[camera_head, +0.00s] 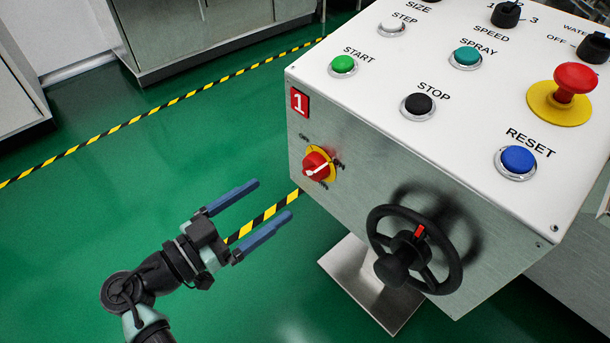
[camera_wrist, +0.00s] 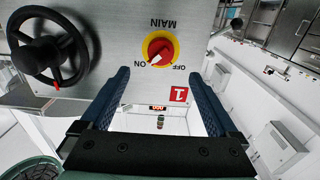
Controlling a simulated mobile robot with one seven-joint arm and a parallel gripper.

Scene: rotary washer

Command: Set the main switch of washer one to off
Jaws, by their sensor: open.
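The main switch of washer one is a red knob on a yellow plate (camera_head: 318,165), on the metal side panel below the red plaque marked 1 (camera_head: 299,102). In the wrist view the switch (camera_wrist: 160,49) shows upside down, with MAIN, ON and OFF lettering. Its white pointer appears to be at the ON side. My gripper (camera_head: 274,199) is open and empty, with its two blue fingers apart, pointing toward the panel. It is to the lower left of the switch in the head view and does not touch it. In the wrist view the switch lies beyond the fingertips, between them.
A black handwheel (camera_head: 447,273) with a red mark sticks out of the same panel, right of the switch. The sloped white top (camera_head: 380,70) carries buttons and knobs, including a red emergency button (camera_head: 575,78). Green floor (camera_head: 110,195) left of the washer is free.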

